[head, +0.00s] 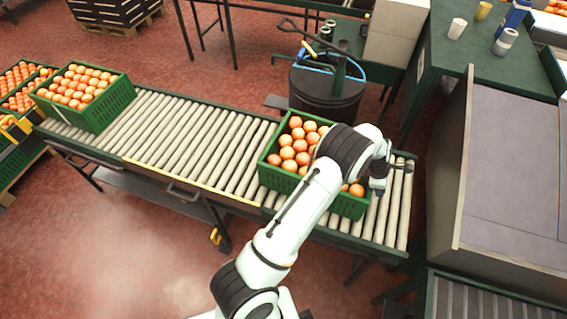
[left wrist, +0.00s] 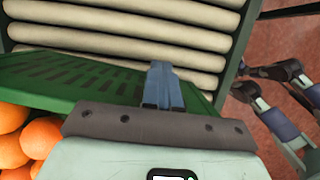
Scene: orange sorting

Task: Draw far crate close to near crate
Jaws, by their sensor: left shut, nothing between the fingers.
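The near crate (head: 268,172) is green, filled with oranges, and stands towards the right end of the roller conveyor. The far crate (head: 107,117), also green and full of oranges, stands at the conveyor's left end, with a long bare stretch of rollers between them. My left gripper (head: 378,187) is shut and empty at the near crate's right end; my arm hides part of that crate. In the left wrist view, the shut fingers (left wrist: 163,88) overlap the slotted green crate wall (left wrist: 60,78); I cannot tell whether they touch it.
The roller conveyor (head: 190,137) is clear between the crates. A dark bin (head: 322,100) with tools stands behind it. A green table (head: 480,50) with cups is at the back right, and a large grey panelled unit (head: 510,160) stands to the right.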

